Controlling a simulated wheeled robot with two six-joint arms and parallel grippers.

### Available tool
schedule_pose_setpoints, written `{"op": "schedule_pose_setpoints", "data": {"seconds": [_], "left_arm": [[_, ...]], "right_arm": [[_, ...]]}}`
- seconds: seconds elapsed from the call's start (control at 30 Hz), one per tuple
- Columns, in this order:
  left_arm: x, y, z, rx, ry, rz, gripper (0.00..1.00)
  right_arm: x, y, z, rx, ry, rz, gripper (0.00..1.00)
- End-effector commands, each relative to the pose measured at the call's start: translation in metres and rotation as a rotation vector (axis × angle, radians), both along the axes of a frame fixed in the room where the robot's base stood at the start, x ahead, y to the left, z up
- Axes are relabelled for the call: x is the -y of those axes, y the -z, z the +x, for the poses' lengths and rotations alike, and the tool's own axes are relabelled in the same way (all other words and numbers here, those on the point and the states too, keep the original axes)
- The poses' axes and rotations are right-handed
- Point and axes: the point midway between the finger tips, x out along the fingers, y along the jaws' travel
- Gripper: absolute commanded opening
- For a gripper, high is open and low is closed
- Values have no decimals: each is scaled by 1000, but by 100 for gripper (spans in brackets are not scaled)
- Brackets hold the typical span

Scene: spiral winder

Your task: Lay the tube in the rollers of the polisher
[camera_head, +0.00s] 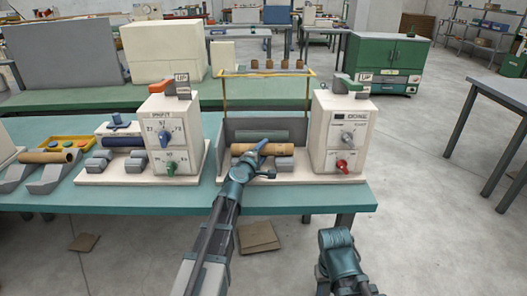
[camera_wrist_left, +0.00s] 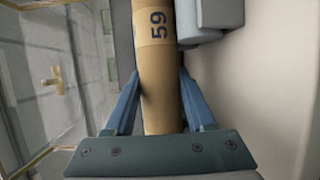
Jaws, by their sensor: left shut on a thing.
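A brown cardboard tube (camera_head: 281,149) lies level over the grey roller blocks (camera_head: 284,163) of the right-hand white machine. My left gripper (camera_head: 259,149) is shut on the tube near its middle in the head view. In the left wrist view the tube (camera_wrist_left: 157,62) bears the number 59 and runs between the blue fingers of my left gripper (camera_wrist_left: 158,85). A grey roller block (camera_wrist_left: 221,12) is close beside the tube there. Whether the tube rests fully on the rollers cannot be told. My right arm shows at the bottom right, but its fingers do not show.
The right machine's control box (camera_head: 338,135) stands just right of the tube, and a yellow frame (camera_head: 265,73) rises behind. A second white machine (camera_head: 176,135) stands left. Another tube (camera_head: 45,156) lies on grey cradles at far left. Flattened cardboard (camera_head: 259,237) lies on the floor.

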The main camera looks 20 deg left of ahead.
Motion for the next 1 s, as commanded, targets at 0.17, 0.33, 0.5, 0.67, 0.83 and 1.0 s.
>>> {"op": "schedule_pose_setpoints", "data": {"seconds": [0.17,0.33,0.5,0.67,0.83,1.0], "left_arm": [[0,1,0,0,0,0,0],[0,0,0,0,0,0,69],[0,0,0,0,0,0,90],[0,0,0,0,0,0,90],[0,0,-2,0,0,0,90],[3,-2,-13,0,1,0,90]], "right_arm": [[0,0,0,0,0,0,50],[0,0,0,0,0,0,50],[0,0,0,0,0,0,50],[0,0,0,0,0,0,50],[0,0,0,0,0,0,50],[0,-2,0,0,0,0,50]]}}
